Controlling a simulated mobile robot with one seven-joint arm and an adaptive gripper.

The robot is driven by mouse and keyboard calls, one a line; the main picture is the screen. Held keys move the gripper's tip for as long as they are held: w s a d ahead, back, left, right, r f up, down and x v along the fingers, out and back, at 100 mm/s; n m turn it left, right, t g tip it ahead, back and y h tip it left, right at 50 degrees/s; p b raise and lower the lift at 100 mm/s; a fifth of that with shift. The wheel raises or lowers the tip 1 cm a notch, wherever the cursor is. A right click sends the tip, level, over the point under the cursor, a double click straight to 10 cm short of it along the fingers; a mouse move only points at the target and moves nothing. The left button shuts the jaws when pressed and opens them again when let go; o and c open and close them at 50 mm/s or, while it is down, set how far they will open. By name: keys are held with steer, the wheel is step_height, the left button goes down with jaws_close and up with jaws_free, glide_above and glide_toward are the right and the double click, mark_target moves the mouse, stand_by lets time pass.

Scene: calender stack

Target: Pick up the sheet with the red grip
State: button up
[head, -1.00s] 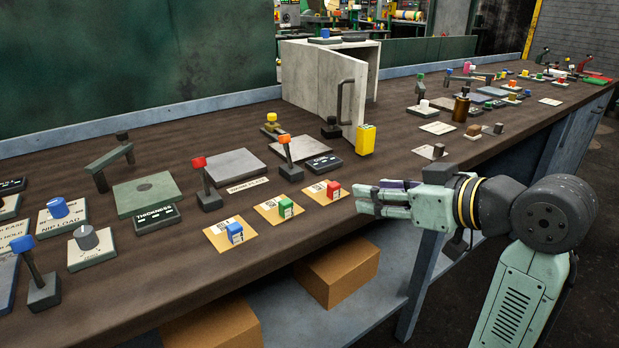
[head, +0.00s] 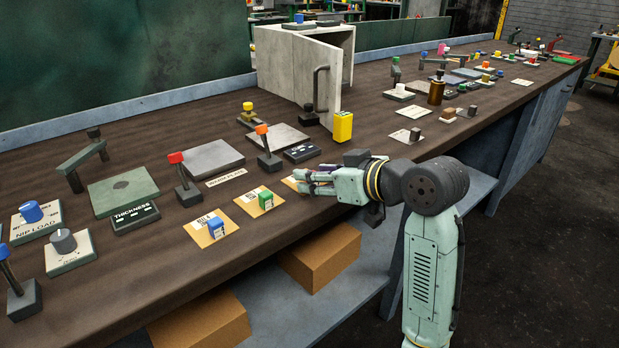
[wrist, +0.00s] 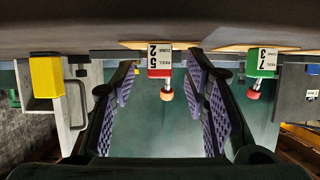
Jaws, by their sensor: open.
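The sheet with the red grip (head: 289,181) lies on the bench near its front edge. In the head view my gripper (head: 302,180) covers its red grip and most of the sheet. In the wrist view, which is upside down, the red grip (wrist: 159,61) with a white label is centred between my fingertips (wrist: 161,70). The fingers are apart and empty, with purple pads. I cannot tell whether the tips have reached past the grip. The sheet with the green grip (head: 267,200) lies beside it, and the sheet with the blue grip (head: 215,226) lies further left.
Levers with red (head: 176,158) and orange (head: 262,130) knobs stand behind the sheets. A yellow block (head: 343,126) stands by the open-doored cabinet (head: 285,80). Cardboard boxes (head: 320,257) sit on the shelf below the bench.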

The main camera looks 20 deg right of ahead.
steer(key=shift+w, duration=0.1)
jaws_close()
stand_by(0.5)
